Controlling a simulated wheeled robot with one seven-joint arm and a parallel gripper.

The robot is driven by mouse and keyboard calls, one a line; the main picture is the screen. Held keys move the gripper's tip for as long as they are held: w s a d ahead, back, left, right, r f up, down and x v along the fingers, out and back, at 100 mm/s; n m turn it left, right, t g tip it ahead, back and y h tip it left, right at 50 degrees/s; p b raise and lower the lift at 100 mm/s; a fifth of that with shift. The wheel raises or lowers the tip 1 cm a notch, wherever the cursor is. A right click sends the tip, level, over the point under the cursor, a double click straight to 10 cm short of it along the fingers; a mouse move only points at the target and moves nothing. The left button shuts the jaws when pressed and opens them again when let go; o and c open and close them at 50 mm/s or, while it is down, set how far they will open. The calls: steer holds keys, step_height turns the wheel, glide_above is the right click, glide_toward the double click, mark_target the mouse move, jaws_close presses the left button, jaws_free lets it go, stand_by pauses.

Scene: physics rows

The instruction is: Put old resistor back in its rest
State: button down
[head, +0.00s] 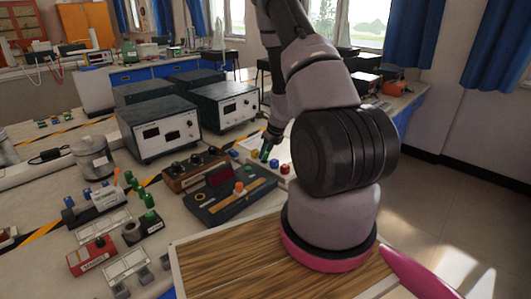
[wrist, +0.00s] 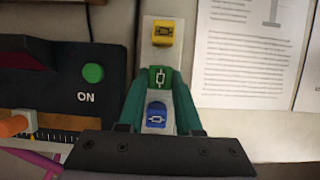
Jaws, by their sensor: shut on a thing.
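My gripper (wrist: 160,80) has its two green fingers on either side of a green block (wrist: 158,71) with a resistor-like symbol on top, and is shut on it. The block is over a narrow white strip (wrist: 152,60), between a yellow block (wrist: 162,32) and a blue block (wrist: 156,114). I cannot tell whether the green block touches the strip. In the head view my gripper (head: 269,142) points down at the white base (head: 252,150), partly hidden by my arm. No block is labelled as old.
A dark control box with a green ON button (wrist: 93,72) stands close left of the gripper. Printed paper (wrist: 245,50) lies to the right. Grey instruments (head: 160,128) stand behind and left. Holders with small parts (head: 92,256) fill the table's left.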

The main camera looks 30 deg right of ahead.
steer(key=shift+f, duration=0.7)
stand_by(0.3)
steer(key=shift+c, duration=0.5)
jaws_free()
steer(key=shift+r, duration=3.3)
